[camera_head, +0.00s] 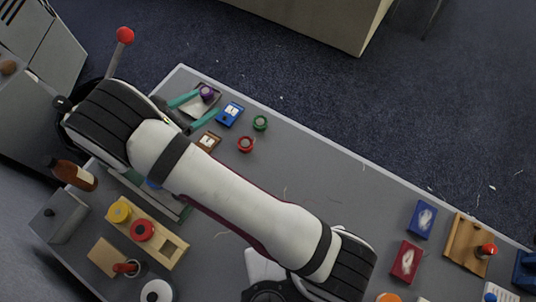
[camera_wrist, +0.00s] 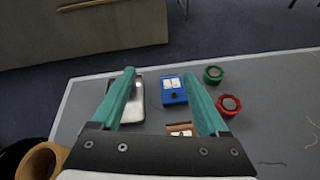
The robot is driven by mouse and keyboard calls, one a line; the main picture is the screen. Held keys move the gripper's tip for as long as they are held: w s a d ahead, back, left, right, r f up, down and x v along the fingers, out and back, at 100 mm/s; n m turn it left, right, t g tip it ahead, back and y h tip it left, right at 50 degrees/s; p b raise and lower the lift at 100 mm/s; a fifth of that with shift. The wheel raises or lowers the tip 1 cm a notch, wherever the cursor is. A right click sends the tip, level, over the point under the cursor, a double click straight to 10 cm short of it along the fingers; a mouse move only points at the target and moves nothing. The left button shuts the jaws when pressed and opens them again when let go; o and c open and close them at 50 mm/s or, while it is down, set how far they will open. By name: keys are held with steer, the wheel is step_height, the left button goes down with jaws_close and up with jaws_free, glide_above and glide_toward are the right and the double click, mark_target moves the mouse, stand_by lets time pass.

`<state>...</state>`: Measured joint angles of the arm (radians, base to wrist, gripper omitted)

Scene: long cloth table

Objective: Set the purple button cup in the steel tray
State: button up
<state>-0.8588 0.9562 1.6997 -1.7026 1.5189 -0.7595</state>
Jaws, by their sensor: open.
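The purple button cup (camera_head: 207,91) shows in the head view within the steel tray's outline, near its upper end, beside the tip of one teal finger. I cannot see the cup in the wrist view, where the left finger covers part of the tray. The steel tray (camera_wrist: 134,108) is a shallow, shiny rectangle near the table edge, and its visible floor looks bare in the wrist view. My gripper (camera_wrist: 159,73) is open with nothing between its fingers. In the head view my gripper (camera_head: 208,102) is over the tray area, its fingers pointing up and right.
A blue block (camera_wrist: 172,89), a green cup (camera_wrist: 213,75) and a red cup (camera_wrist: 229,105) stand right of the tray. A brown block (camera_head: 208,141) is nearby. A bottle (camera_head: 74,175) and a wooden rack (camera_head: 176,245) are at left.

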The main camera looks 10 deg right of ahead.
steer(key=s+d+r+m+g+y, duration=0.2)
steer(key=s+d+r+m+g, duration=0.35)
steer(key=s+d+m, duration=0.2)
steer(key=s+d+r+m+g+y, duration=0.1)
steer(key=s+d+r+m+g, duration=0.3)
steer(key=s+d+r+m, duration=0.4)
steer(key=s+a+m+y, duration=0.2)
steer(key=s+m+y, duration=0.7)
steer(key=s+m, duration=0.3)
steer(key=shift+s+a+f+m, duration=0.15)
steer(key=shift+s+a+m, duration=0.25)
steer(key=shift+m, duration=0.75)
steer(key=shift+t, duration=0.25)
